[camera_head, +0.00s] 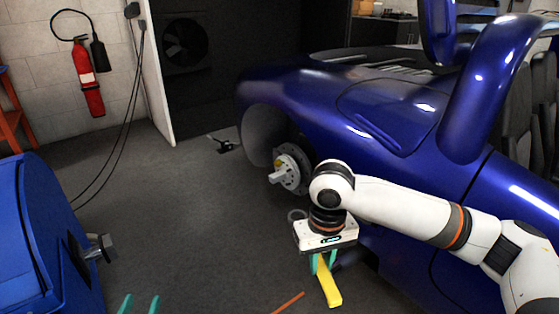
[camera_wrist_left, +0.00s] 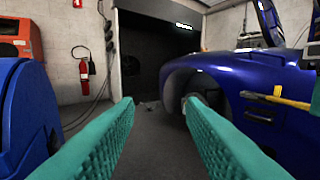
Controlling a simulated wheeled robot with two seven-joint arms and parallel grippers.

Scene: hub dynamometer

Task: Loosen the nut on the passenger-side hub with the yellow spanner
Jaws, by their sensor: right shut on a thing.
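The passenger-side hub (camera_head: 291,170) sticks out of the front wheel arch of the blue car, with a pale grey stub at its centre; I cannot clearly make out the nut. My right gripper (camera_head: 323,262) is shut on the yellow spanner (camera_head: 329,284), in front of and below the hub. The spanner's yellow handle points down toward the viewer. A grey ring (camera_head: 297,214), apparently its far end, shows beyond the gripper, apart from the hub. The spanner also shows in the left wrist view (camera_wrist_left: 285,102). My left gripper (camera_head: 139,304) is open and empty, low at the left.
The blue car (camera_head: 370,110) fills the right side. A blue machine (camera_head: 45,235) with a metal shaft stands at the left. A red fire extinguisher (camera_head: 88,80) hangs on the wall, with cables nearby. The grey floor (camera_head: 190,220) between machine and car is mostly clear.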

